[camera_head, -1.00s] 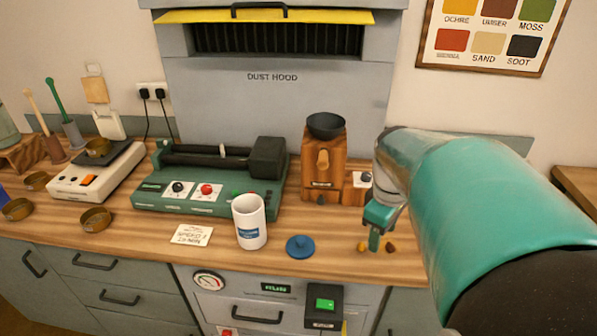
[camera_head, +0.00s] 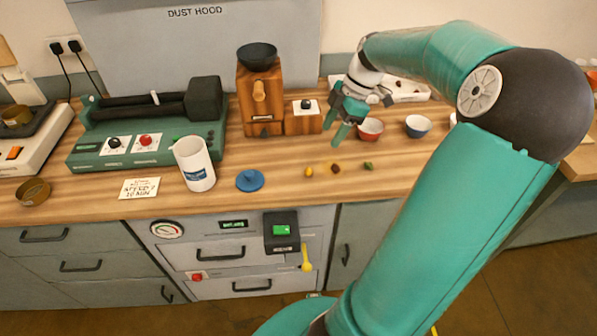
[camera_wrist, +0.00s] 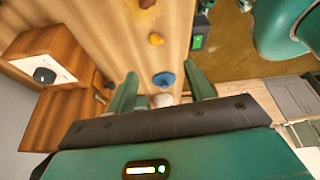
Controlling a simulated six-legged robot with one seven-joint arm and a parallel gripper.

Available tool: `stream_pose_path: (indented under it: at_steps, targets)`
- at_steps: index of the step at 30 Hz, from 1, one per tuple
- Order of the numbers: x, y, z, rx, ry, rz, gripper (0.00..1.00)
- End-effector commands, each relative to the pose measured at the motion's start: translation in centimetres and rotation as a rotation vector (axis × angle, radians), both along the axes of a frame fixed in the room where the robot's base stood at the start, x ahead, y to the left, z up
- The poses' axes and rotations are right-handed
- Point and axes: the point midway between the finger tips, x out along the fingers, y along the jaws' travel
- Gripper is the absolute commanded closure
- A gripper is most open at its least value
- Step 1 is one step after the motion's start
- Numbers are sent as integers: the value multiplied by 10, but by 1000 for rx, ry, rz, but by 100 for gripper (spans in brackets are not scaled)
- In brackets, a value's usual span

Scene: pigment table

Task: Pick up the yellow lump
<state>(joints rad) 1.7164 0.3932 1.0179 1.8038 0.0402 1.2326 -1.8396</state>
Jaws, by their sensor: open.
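The yellow lump (camera_head: 309,171) lies on the wooden worktop, to the right of a blue lid and at the left end of a short row of lumps. It also shows in the wrist view (camera_wrist: 156,39), beyond the fingertips and above the blue lid in the picture. My gripper (camera_head: 343,128) is above the worktop, up and to the right of the yellow lump in the head view. Its two fingers stand apart in the wrist view (camera_wrist: 161,76), with no lump between them. The yellow lump is in plain sight in both views.
A brown lump (camera_head: 335,168) and a green lump (camera_head: 368,166) lie to the right of the yellow one. The blue lid (camera_head: 249,180) and white mug (camera_head: 194,164) are to its left.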

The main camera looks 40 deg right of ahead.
Motion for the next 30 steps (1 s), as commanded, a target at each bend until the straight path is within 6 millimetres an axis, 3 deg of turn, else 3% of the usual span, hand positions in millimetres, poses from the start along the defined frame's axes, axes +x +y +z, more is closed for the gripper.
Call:
stream_pose_path:
  at_steps: [5,15,23,30]
  targets:
    - [-2,-3,-10,6,-12,1,47]
    - [8,18,-67,6,-10,-3,47]
    - [14,26,-87,5,-10,0,47]
    - [24,39,-119,5,-10,1,47]
